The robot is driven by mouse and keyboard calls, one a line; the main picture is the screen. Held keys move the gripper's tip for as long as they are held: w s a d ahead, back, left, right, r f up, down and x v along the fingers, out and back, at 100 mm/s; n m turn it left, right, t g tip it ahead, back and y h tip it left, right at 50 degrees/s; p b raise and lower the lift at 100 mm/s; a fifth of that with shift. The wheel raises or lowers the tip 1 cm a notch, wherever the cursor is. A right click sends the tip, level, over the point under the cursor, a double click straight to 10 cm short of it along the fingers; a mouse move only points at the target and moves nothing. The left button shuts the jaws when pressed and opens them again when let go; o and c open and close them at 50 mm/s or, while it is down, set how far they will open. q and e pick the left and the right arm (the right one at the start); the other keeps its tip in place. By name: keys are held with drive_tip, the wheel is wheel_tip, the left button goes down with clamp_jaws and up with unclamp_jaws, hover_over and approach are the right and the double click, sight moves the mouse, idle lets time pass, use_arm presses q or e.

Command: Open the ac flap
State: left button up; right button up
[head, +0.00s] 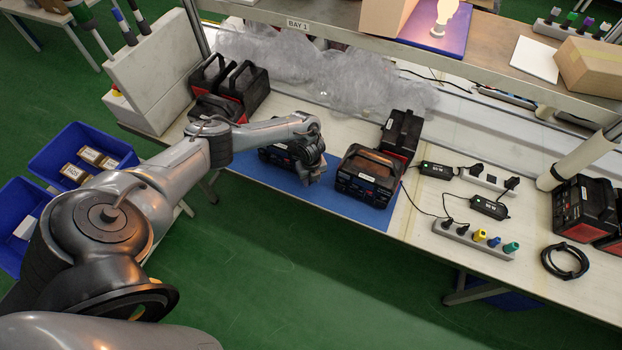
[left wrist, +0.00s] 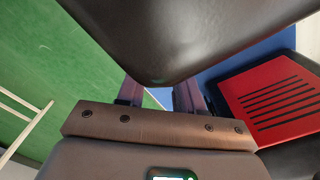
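Two black and red power stations stand on the blue mat (head: 336,205) on the bench. The left power station (head: 271,155) is partly hidden by my left arm and gripper. The right power station (head: 368,176) shows its front panel and top handle. My left gripper (head: 314,176) is at the right front of the left power station. In the left wrist view its fingers (left wrist: 160,94) stand apart, with a gap between them. A dark rounded body (left wrist: 165,40) hides the fingertips. A red slotted panel (left wrist: 274,103) lies to the right. I cannot make out an ac flap.
More power stations (head: 232,88) stand at the back left. Power strips (head: 474,239), adapters and a coiled black cable (head: 565,261) lie to the right. Plastic wrap (head: 322,70) lies behind under the shelf. Blue bins (head: 84,158) are at the left.

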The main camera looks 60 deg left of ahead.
use_arm(q)
drive_tip(key=shift+r, duration=0.1)
wheel_tip(320, 180, up, 11)
drive_tip(key=p, duration=0.1)
drive_tip(key=shift+f, duration=0.2)
idle(0.4)
idle(0.4)
